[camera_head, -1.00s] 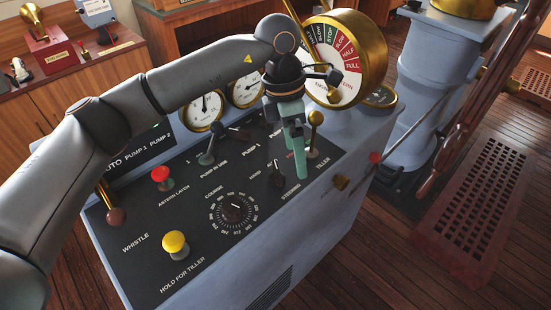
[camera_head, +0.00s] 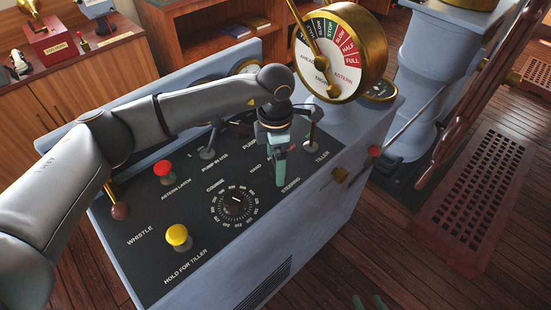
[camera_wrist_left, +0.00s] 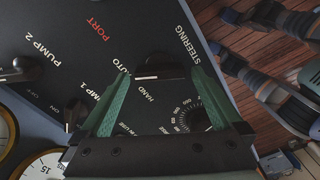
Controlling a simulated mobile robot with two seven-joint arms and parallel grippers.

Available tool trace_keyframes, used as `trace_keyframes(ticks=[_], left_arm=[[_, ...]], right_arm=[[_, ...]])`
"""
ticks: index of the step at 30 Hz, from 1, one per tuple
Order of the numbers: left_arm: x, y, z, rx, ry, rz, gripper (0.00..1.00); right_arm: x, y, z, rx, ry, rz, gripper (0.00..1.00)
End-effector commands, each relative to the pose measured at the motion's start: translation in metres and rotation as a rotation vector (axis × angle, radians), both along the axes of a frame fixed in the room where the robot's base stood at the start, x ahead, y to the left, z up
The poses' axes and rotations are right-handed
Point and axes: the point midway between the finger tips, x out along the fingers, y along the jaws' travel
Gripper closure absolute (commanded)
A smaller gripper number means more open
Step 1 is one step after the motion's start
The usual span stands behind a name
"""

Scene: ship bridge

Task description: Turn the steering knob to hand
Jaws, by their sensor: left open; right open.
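The dark steering knob (camera_wrist_left: 160,68) shows in the left wrist view, near the STEERING, AUTO and HAND labels. My left gripper (camera_wrist_left: 160,85) is open, with its green fingers on either side of the knob in that view; contact cannot be told. In the head view the left gripper (camera_head: 280,178) points down at the panel by the STEERING label and mostly hides the knob. Which label the knob points at is unclear. My right gripper (camera_head: 369,302) shows only as green fingertips at the bottom edge, open and away from the console.
On the console (camera_head: 158,254) stand a yellow button (camera_head: 177,234), a red button (camera_head: 163,168), a course dial (camera_head: 235,204) and a tiller lever (camera_head: 312,130). The brass telegraph (camera_head: 340,50) rises behind the gripper. A grating (camera_head: 475,200) lies on the floor at right.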

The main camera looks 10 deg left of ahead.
Motion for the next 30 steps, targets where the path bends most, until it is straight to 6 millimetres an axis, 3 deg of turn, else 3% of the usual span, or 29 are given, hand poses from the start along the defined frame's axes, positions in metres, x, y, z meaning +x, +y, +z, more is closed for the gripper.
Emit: trace_keyframes(ticks=[11,30], left_arm=[[0.0,-0.0003,-0.005,-0.001,0.0,0.0,0.02],[0.0002,-0.0004,-0.0044,-0.001,0.0,0.0,0.74]], right_arm=[[-0.0001,-0.0002,0.0006,0.0,0.0,0.0,0.5],[-0.0001,-0.0002,0.0006,0.0,0.0,0.0,0.5]])
